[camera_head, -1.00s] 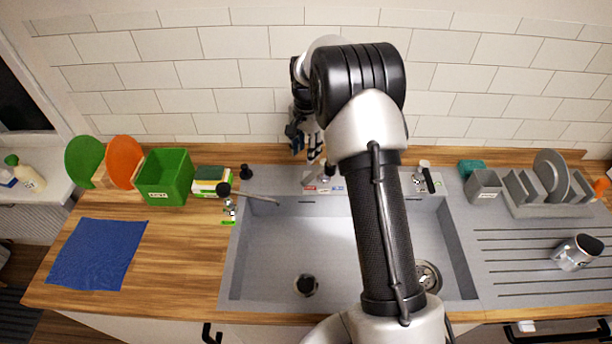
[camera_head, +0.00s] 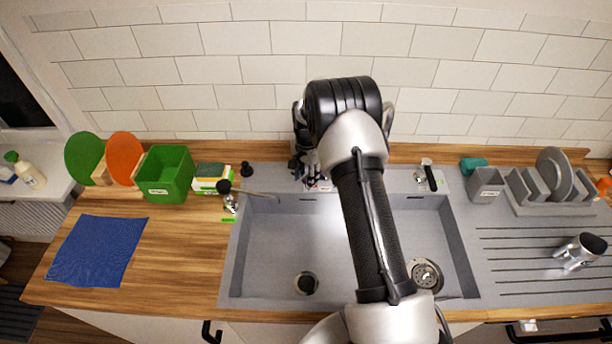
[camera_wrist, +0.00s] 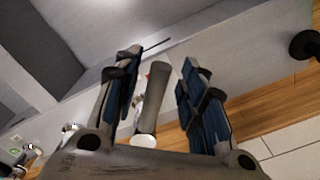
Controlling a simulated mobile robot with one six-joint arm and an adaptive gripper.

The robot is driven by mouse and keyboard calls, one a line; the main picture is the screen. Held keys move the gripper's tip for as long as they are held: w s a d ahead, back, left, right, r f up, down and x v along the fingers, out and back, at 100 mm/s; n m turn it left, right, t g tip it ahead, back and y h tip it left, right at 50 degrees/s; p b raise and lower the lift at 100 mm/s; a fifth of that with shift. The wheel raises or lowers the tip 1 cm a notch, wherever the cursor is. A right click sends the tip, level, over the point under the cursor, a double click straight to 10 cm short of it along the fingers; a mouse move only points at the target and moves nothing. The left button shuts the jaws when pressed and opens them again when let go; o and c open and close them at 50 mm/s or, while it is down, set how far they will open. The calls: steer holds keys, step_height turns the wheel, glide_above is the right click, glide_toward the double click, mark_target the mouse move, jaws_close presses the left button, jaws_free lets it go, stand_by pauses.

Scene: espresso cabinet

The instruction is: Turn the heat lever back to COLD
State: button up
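The heat lever (camera_wrist: 154,88) shows in the wrist view as a grey tapered bar with a round white end. It stands between the two blue-padded fingers of my gripper (camera_wrist: 159,66). The fingers are apart, with visible gaps on both sides of the bar. In the head view my gripper (camera_head: 303,168) is low at the back rim of the sink, behind my arm. It covers the lever there. Part of a red and blue marked label (camera_head: 319,185) shows just below it. I cannot read the label or tell the lever's setting.
The sink (camera_head: 290,240) is empty. A black-topped tap (camera_head: 225,188) and black knob (camera_head: 246,169) stand left of my gripper; a black-handled fitting (camera_head: 429,178) stands right. The green bin (camera_head: 165,178), blue cloth (camera_head: 97,251) and dish rack (camera_head: 545,190) are farther off.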

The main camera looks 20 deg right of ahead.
steer(key=shift+c, duration=0.2)
jaws_close()
stand_by(0.5)
